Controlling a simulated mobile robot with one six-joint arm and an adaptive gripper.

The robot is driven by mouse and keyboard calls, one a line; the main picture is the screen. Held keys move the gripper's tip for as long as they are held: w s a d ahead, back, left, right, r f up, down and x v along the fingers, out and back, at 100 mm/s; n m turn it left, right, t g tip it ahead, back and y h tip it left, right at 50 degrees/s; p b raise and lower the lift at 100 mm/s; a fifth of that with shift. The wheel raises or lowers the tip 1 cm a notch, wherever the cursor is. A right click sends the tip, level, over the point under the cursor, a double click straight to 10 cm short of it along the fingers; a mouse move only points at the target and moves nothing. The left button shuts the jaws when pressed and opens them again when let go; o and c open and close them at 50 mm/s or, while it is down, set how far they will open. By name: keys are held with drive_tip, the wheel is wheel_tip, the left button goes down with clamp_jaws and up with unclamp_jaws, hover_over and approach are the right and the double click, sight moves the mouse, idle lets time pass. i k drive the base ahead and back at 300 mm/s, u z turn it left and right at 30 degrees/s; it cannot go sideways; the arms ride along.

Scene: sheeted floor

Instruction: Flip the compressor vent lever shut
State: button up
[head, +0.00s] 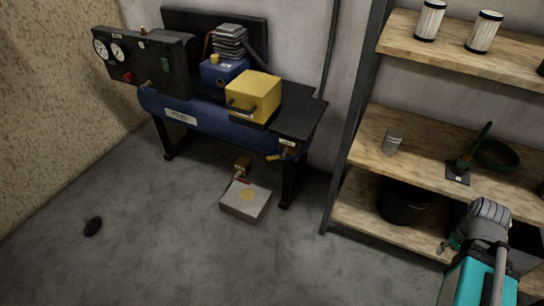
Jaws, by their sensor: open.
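The compressor has a long blue tank (215,122) on dark legs against the back wall. A brass valve (242,166) with a small red lever (244,182) hangs low under the tank, just above a grey box-shaped block (246,201). A second brass valve (288,152) with a pale label sits at the tank's right end. Which one is the vent, and how its lever is set, is too small to tell. My gripper (447,245) is partly hidden behind my arm at lower right, open, in front of the shelves and well away from both valves.
A gauge panel (143,58) and a yellow box (253,97) are on the compressor. A wooden shelf unit (409,140) at right holds cans, a jar (393,140) and a black bucket (402,200). A dark round object (93,226) lies on otherwise open floor.

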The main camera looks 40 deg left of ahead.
sight(282, 155)
drive_tip(key=u, duration=1.35)
drive_tip(key=k, duration=0.45)
drive_tip(key=u, duration=0.25)
drive_tip(key=i, duration=0.5)
drive_tip(key=z, duration=0.05)
